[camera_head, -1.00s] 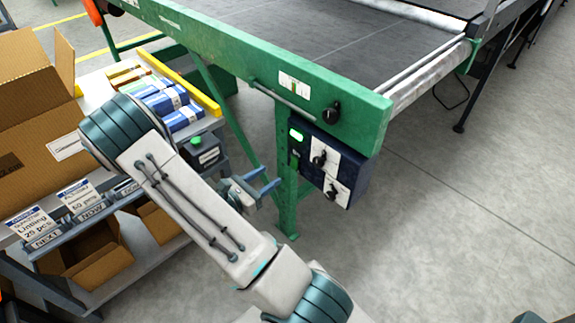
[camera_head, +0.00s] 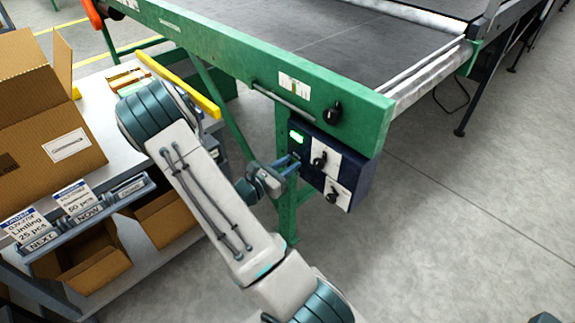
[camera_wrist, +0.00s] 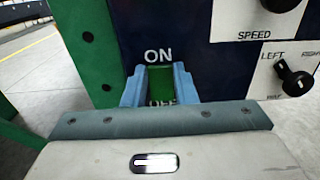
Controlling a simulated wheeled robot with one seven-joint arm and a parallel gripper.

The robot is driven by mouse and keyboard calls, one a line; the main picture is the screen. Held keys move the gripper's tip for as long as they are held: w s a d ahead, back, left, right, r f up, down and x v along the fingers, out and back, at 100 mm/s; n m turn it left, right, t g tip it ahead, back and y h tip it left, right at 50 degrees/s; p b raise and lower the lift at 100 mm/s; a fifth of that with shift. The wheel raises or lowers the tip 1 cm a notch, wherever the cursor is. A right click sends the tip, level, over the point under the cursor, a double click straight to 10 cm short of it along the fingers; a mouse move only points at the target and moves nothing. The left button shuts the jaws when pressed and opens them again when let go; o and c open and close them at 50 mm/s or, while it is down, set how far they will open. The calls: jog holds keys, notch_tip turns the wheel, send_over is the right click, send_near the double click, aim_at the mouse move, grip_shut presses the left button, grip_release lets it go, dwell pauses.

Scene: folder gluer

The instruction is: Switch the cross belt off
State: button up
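The dark blue control box (camera_head: 357,185) hangs under the green conveyor frame, and a green light (camera_head: 296,136) glows on its left part. In the wrist view a green switch (camera_wrist: 160,84) sits between the words ON and OFF; OFF is partly hidden by my gripper. My gripper (camera_wrist: 159,74) has its two blue fingers apart, one on each side of the switch. The head view shows my gripper (camera_head: 288,163) close in front of the box's left part, below the light. I cannot tell whether the fingertips touch the panel.
Right of the switch are a SPEED knob (camera_wrist: 280,4) and a LEFT/RIGHT selector (camera_wrist: 296,79). A green leg (camera_wrist: 88,45) stands close on the left. A table with cardboard boxes (camera_head: 50,115) stands left of my arm.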

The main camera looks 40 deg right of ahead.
jog(key=shift+c, duration=0.7)
jog(key=shift+f+h+b, duration=0.4)
jog(key=shift+h+b, duration=0.1)
jog(key=shift+b, duration=0.15)
jog(key=shift+a+f+t+h+b, duration=0.1)
jog(key=shift+a+t+h+b, duration=0.15)
jog(key=shift+h+b, duration=0.55)
jog(key=shift+p, duration=0.3)
jog(key=o, duration=1)
